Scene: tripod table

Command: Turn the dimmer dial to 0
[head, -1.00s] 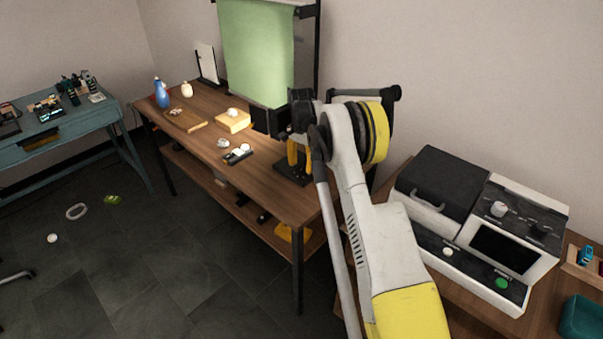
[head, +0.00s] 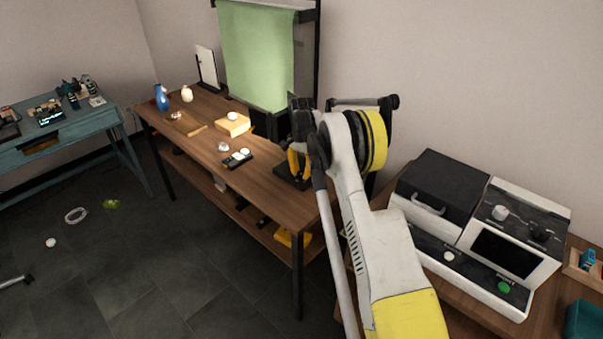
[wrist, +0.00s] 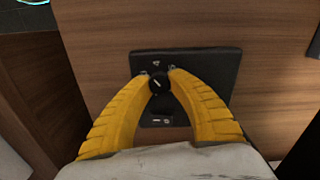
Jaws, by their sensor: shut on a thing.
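The dimmer dial (wrist: 158,84) is a small round black knob with a white pointer line, on a flat black plate (wrist: 212,68). In the wrist view the pointer slants toward the upper left. My gripper (wrist: 157,75) has its two yellow fingers closed on the knob from either side. Small white marks show on the plate above and below the knob, too small to read. In the head view, my gripper (head: 296,165) reaches down to the black plate (head: 284,178) at the right end of the wooden table. The knob is hidden there behind my arm.
A white and black machine (head: 470,235) stands at the right.

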